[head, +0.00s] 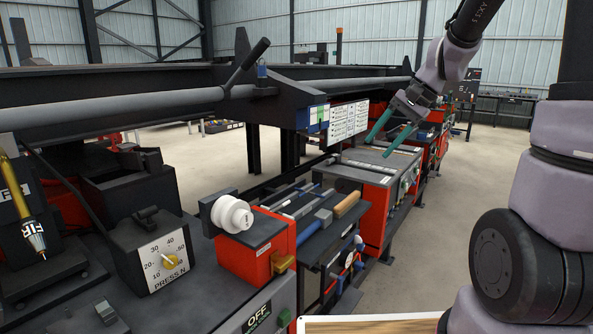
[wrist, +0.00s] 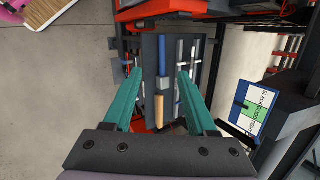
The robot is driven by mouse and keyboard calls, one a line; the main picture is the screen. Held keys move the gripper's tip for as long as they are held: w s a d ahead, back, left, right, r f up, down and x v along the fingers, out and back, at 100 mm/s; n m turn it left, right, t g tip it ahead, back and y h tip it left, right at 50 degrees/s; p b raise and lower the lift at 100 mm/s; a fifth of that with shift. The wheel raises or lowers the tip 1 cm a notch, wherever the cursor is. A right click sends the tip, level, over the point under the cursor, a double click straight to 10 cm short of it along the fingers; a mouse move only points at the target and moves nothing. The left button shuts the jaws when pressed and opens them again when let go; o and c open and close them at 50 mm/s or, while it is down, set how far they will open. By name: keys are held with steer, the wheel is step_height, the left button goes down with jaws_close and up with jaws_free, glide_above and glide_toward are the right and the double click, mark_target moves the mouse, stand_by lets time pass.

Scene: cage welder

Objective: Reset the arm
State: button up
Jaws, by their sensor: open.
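My gripper (head: 391,139) is in the upper right of the head view, raised over the workbench line, with its two teal fingers pointing down and to the left. In the wrist view my gripper (wrist: 188,80) shows both teal fingers spread apart, with nothing between them but the scene below. The fingers are open and empty. My arm reaches in from the right of the head view.
The wooden handle (head: 347,204) lies on the dark tool shelf near a white spool (head: 232,214). A press dial box (head: 162,262) stands front left. A long grey pipe (head: 120,112) crosses behind. A red-sided cabinet (head: 374,212) stands below my gripper. Open floor lies right.

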steer(key=s+d+r+n+t+h, duration=0.1)
steer(key=s+d+r+t+h, duration=0.1)
steer(key=s+r, duration=0.3)
steer(key=s+d+r+n+t+h, duration=0.1)
steer(key=s+r, duration=0.3)
steer(key=s, duration=0.7)
steer(key=shift+d+r+n+t+h, duration=0.4)
steer(key=shift+n+t+h, duration=0.1)
steer(key=shift+n+t, duration=0.35)
steer(key=shift+s, duration=0.1)
